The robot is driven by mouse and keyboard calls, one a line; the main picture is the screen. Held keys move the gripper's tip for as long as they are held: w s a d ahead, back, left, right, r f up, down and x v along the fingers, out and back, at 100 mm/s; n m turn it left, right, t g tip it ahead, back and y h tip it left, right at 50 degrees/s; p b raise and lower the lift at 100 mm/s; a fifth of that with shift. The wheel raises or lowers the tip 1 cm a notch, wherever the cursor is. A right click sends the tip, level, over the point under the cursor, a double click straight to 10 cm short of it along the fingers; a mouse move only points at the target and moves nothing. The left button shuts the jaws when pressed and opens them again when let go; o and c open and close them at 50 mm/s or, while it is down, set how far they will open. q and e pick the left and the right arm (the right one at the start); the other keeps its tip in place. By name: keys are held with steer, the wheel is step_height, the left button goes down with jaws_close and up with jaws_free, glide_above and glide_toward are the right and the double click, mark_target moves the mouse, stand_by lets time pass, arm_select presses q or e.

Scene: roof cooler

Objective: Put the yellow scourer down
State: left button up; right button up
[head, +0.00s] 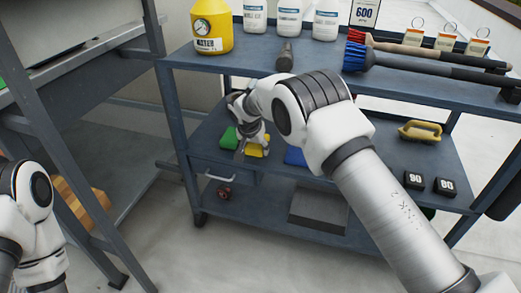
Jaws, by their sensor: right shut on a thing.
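The yellow scourer (254,151) is a small flat pad at the cart's middle shelf (370,165). My right gripper (251,145) reaches in over the left part of that shelf and is shut on the scourer, partly covering it. Whether the scourer touches the shelf I cannot tell. A green pad (229,138) lies just left of it and a blue pad (294,156) lies to its right, partly behind my right arm. My left arm shows at the left edge, but its gripper is out of view.
The top shelf holds a yellow water jug (211,27), white bottles (289,17) and long-handled brushes (430,60). A yellow handled brush (420,131) and black numbered blocks (414,180) stand on the middle shelf's right. A metal frame (60,140) stands at left.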

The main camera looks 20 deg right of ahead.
mark_target(260, 146)
steer(key=w+d, duration=0.1)
steer(key=w+d+b, duration=0.1)
steer(key=w, duration=0.1)
steer(key=w+d, duration=0.1)
steer(key=w, duration=0.1)
steer(key=shift+d+f+b, duration=0.2)
steer(key=shift+f+b, duration=0.15)
steer(key=shift+b, duration=0.05)
step_height(260, 146, down, 4)
steer(key=shift+r+b, duration=0.2)
steer(key=shift+b, duration=0.65)
steer(key=shift+r, duration=0.2)
steer(key=shift+f, duration=0.15)
steer(key=o, duration=1.2)
